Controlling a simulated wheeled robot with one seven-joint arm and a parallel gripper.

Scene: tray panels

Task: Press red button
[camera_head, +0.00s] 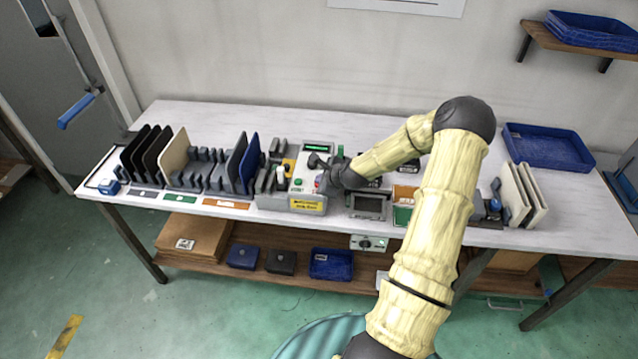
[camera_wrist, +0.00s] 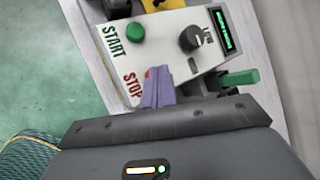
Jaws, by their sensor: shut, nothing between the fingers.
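The control box (camera_head: 277,203) stands on the table's front part, with a light sloped panel (camera_wrist: 165,60). A small bit of the red button (camera_wrist: 148,73) shows next to the STOP label in the wrist view; my fingers hide the rest. My gripper (camera_wrist: 158,84) is shut and empty, with its purple fingertips at the red button. I cannot tell whether they touch or press it. A green START button (camera_wrist: 135,32) sits beside it and also shows in the head view (camera_head: 298,182).
A black knob (camera_wrist: 190,40), a green display (camera_wrist: 225,30) and a green lever (camera_wrist: 240,78) are close to my fingers. Upright panels in racks (camera_head: 215,165) stand left of the box. A small screen (camera_head: 368,206) stands to its right. A blue tray (camera_head: 548,148) lies farther right.

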